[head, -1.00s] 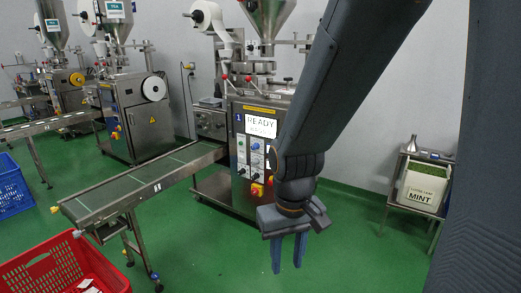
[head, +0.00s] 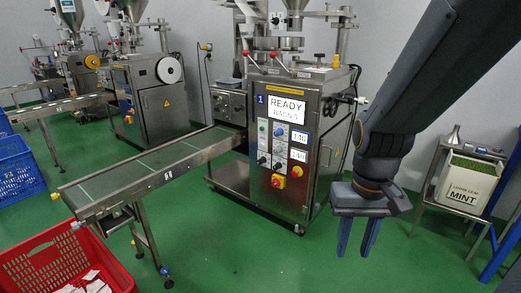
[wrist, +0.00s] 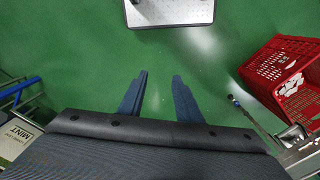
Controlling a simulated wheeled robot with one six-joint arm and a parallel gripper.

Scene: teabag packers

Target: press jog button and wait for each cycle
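The packing machine (head: 322,165) marked 1 stands in the middle of the head view. Its screen (head: 286,109) reads READY with a smaller line below that looks like BAGS. Its front panel holds several small buttons and knobs, two number displays reading about 140, and red and yellow knobs at the bottom. I cannot tell which button is the jog button. My gripper (head: 357,238) hangs to the right of the machine, pointing down and apart from it. Its two blue fingers are spread and empty, as the wrist view (wrist: 155,95) also shows.
A conveyor (head: 150,168) runs left from the machine. A red crate (head: 50,262) with white packets stands at lower left, blue crates (head: 18,170) behind it. A MINT box (head: 466,183) sits on a steel stand at right. Green floor before the machine is clear.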

